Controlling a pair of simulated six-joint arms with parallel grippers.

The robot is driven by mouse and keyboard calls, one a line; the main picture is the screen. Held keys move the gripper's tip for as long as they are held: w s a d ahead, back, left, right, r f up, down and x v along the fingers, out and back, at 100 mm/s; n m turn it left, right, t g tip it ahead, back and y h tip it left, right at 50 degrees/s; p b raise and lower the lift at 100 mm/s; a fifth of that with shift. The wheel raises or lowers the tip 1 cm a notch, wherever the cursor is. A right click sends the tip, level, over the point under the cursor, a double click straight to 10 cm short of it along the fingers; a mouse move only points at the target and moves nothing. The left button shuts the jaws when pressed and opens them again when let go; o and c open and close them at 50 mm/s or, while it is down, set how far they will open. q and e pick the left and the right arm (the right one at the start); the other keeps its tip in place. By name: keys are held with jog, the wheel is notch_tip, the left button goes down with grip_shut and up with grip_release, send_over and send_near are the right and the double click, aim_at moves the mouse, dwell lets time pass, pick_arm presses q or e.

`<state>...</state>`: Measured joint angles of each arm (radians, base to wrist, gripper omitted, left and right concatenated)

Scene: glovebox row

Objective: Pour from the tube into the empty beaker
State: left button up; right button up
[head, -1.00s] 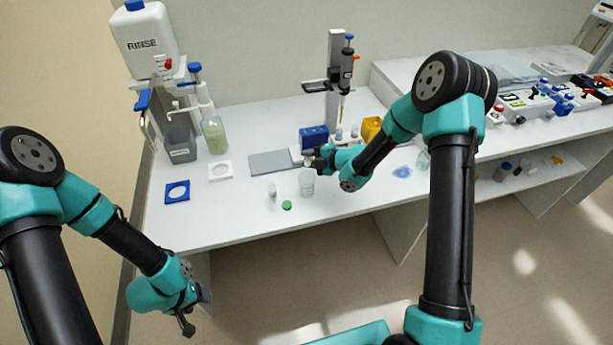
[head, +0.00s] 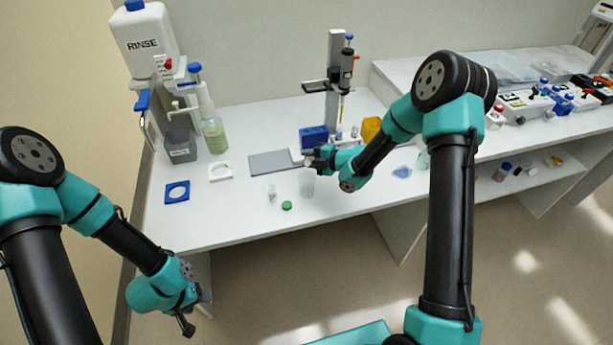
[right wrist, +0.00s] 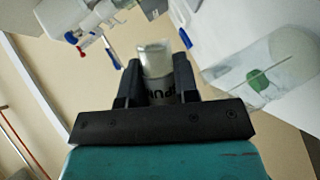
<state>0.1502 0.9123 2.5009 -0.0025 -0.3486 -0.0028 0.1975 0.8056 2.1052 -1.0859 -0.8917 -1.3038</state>
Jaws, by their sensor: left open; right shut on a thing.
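My right gripper (head: 308,157) is shut on the tube (right wrist: 156,62), a clear cylinder with dark lettering, in the right wrist view. In the head view the tube (head: 296,155) is a small pale shape tipped over to the left. A clear beaker (head: 307,185) stands on the bench just below this gripper, and a large clear vessel shape, likely this beaker (right wrist: 287,65), fills the right of the wrist view. Liquid in either is too small or blurred to tell. My left gripper (head: 188,324) is open and empty, low in front of the bench.
A green cap (head: 287,205) and a small clear vial (head: 271,193) are near the beaker. A grey mat (head: 272,163), blue rack (head: 313,137) and pipette stand (head: 334,85) are behind. The front bench edge is clear.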

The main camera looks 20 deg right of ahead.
jog(key=shift+r+n+t, duration=0.5)
jog(key=shift+n, duration=0.4)
dwell(3.5)
jog(key=shift+f+m+g, duration=0.65)
jog(key=shift+m+g, duration=0.05)
jog(key=shift+m, duration=0.5)
